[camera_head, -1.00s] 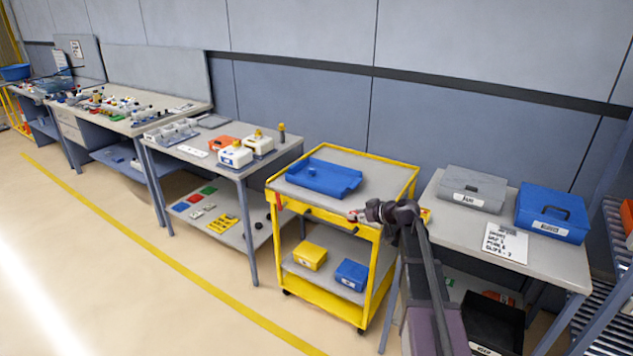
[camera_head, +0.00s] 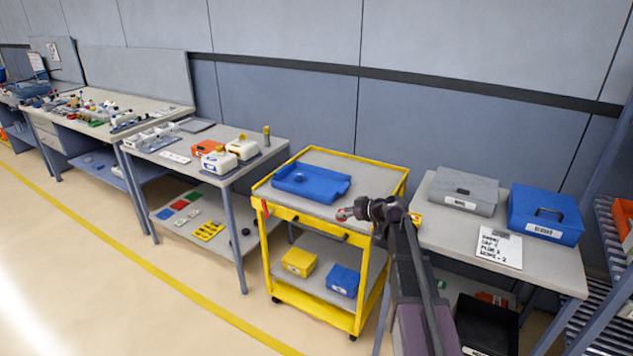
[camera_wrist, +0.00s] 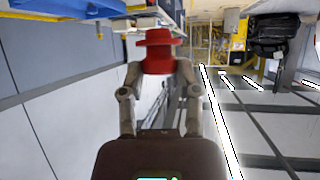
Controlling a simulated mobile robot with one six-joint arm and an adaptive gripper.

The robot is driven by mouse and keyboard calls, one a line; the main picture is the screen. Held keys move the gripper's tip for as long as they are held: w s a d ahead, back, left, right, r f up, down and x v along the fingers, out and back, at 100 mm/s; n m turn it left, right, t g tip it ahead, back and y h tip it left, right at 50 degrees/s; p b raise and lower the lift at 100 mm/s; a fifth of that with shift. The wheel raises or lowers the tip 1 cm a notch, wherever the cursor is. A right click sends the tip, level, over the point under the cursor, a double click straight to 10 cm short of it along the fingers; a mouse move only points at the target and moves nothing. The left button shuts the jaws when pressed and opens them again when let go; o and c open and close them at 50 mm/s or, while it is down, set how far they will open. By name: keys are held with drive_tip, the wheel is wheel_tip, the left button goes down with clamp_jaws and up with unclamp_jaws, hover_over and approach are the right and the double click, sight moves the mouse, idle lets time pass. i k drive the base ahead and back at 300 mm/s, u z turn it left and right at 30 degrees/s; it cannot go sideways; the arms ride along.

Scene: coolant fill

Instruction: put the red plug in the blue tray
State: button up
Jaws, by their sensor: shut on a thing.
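The red plug (camera_wrist: 158,62) is held between the two fingers of my gripper (camera_wrist: 160,75) in the wrist view. In the head view my gripper (camera_head: 348,214) is near the front right of the yellow cart's top, with a small red spot at its tip. The blue tray (camera_head: 312,183) lies on the cart top, to the left of and behind my gripper. A small dark round shape shows inside the tray. The plug is apart from the tray in the picture. My arm hides part of the cart's right side.
The yellow cart (camera_head: 384,168) has a lower shelf with a yellow bin (camera_head: 299,262) and a blue bin (camera_head: 343,281). A table at right holds a grey case (camera_head: 464,190), a blue case (camera_head: 545,213) and a written sheet (camera_head: 499,247). Another table (camera_head: 265,152) stands left of the cart.

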sight(324, 188)
drive_tip(key=i, duration=1.5)
drive_tip(key=u, duration=0.05)
